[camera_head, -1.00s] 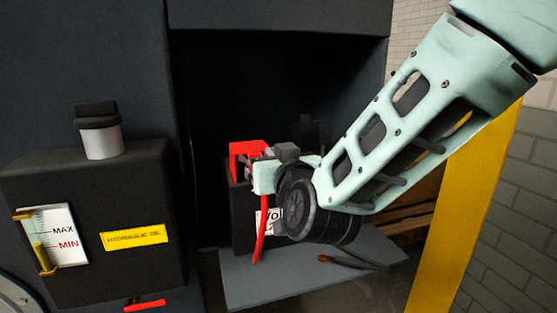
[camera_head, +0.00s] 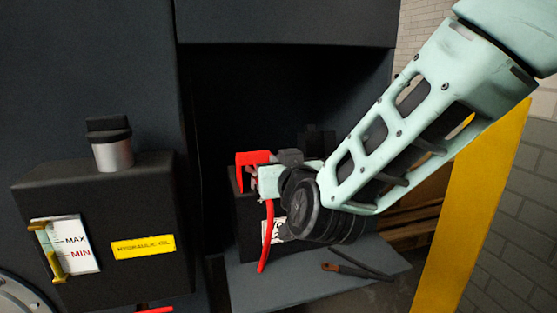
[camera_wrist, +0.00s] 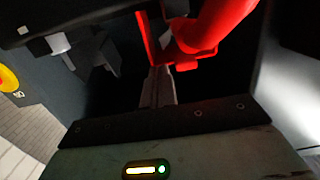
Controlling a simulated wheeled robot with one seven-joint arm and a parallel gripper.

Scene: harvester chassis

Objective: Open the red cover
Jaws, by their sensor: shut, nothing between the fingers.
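The red cover (camera_head: 252,158) sits on top of the black battery-like box (camera_head: 247,225) in the dark recess, with a red cable (camera_head: 267,235) hanging down the box's front. In the wrist view the red cover (camera_wrist: 195,40) fills the upper middle, close in front of my gripper (camera_wrist: 160,75). My fingers are shut with nothing between them, and their tips are at the cover's lower edge. I cannot tell whether they touch it. In the head view my gripper (camera_head: 268,165) is beside the cover's right side, and my wrist hides part of the box and its white label.
The box stands on a grey shelf (camera_head: 245,285), where a dark cable with a brown end (camera_head: 330,267) lies. At left is the hydraulic oil tank (camera_head: 100,215) with a capped neck (camera_head: 110,143). A yellow post (camera_head: 470,200) stands at right.

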